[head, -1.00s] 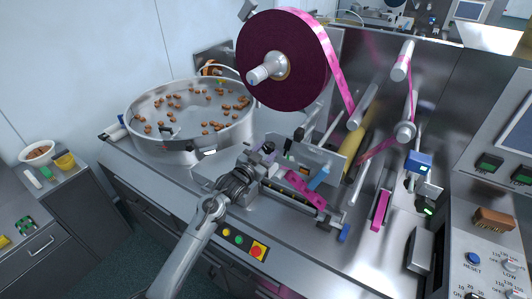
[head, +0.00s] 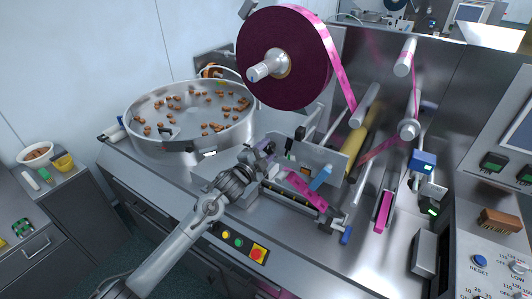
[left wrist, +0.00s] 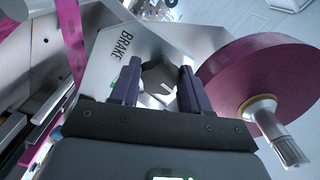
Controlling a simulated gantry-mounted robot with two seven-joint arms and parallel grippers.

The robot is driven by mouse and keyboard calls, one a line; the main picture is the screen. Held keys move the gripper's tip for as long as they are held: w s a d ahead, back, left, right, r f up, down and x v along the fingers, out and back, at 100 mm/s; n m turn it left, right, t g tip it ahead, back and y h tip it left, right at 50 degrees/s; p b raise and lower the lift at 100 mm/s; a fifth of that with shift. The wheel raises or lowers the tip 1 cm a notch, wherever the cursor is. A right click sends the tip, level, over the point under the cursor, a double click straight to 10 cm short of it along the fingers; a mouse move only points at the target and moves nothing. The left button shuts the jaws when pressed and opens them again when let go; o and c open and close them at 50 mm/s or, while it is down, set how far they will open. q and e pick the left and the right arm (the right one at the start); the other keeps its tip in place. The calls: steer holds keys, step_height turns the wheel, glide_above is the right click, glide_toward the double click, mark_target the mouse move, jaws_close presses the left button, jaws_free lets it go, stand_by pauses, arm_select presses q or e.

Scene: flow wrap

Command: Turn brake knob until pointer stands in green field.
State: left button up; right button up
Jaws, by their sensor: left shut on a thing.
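The dark brake knob (left wrist: 158,77) sits in front of a pale metal plate (left wrist: 103,63) marked BRAKE in the left wrist view. My left gripper (left wrist: 159,84) is shut on the knob, one finger on each side of it. In the head view my left gripper (head: 262,152) is at the machine's middle, below the large film reel, and the arm and machine parts hide the knob there. My right gripper is not in view.
The maroon film reel (head: 285,58) stands above my gripper and shows close on the right in the left wrist view. A steel bowl (head: 180,148) with brown pieces is to the left. Rollers and pink film crowd the right. Push buttons (head: 239,242) lie along the front edge.

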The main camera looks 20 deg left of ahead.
arm_select(q)
steer(key=shift+m, duration=0.6)
steer(key=o, duration=1)
steer(key=shift+o, duration=0.2)
steer(key=shift+s, duration=0.15)
steer(key=b+v, duration=0.1)
steer(key=v, duration=0.9)
steer(key=shift+s, duration=0.25)
